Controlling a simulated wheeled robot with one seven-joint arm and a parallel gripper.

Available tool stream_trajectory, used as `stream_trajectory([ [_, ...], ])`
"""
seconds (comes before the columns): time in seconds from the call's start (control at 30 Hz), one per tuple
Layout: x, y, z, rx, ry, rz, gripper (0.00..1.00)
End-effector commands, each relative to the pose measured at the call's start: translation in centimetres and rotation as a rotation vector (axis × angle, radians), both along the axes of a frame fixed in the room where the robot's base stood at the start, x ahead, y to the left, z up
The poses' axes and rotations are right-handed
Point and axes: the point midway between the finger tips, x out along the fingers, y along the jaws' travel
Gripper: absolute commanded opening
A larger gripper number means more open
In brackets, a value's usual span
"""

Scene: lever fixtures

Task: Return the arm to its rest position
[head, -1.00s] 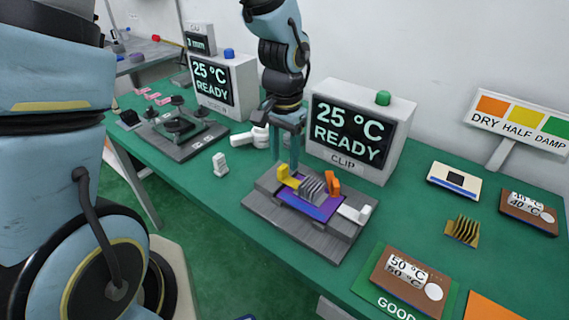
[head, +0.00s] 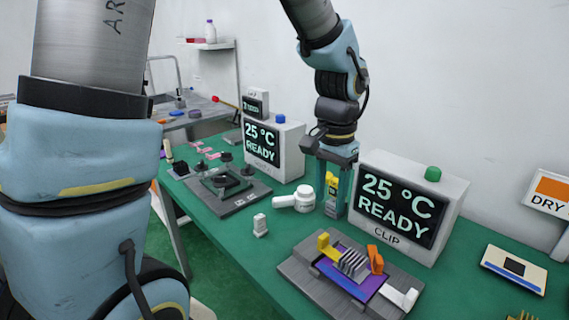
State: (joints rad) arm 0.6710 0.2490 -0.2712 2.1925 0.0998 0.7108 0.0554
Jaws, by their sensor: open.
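My gripper (head: 335,208) is open in the head view, pointing down over the green table. It is left of the CLIP display box (head: 405,205) and behind and above the clip fixture, apart from it. A small yellow item shows between or behind its fingers; I cannot tell which. The clip fixture (head: 300,275) is a grey board with a purple plate, a finned grey block (head: 354,263), a yellow clip (head: 325,243), an orange clip (head: 375,260) and a white lever end (head: 403,298). The display reads 25 °C READY.
A white cylindrical part (head: 297,199) lies left of my gripper, and a small white block (head: 260,225) stands nearer. A second fixture (head: 225,187) and display box (head: 273,145) stand farther left. A cream card (head: 514,269) lies at right. Bare table is at the front.

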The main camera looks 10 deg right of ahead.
Motion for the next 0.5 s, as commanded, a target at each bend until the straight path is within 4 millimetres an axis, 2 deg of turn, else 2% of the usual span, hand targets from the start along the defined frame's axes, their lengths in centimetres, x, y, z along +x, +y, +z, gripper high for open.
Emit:
stream_trajectory([
  [0.07, 0.4, 0.6, 0.0, -0.001, -0.002, 0.020, 0.50],
  [0.17, 2.1, 3.3, -0.1, -0.008, -0.012, 0.112, 0.50],
  [0.27, 4.5, 8.5, -0.4, -0.020, -0.030, 0.282, 0.50],
  [0.33, 5.9, 12.9, -0.5, -0.033, -0.047, 0.429, 0.50],
  [0.4, 6.6, 17.1, -0.7, -0.045, -0.064, 0.572, 0.50],
  [0.5, 6.7, 22.2, -1.0, -0.062, -0.087, 0.747, 0.50],
])
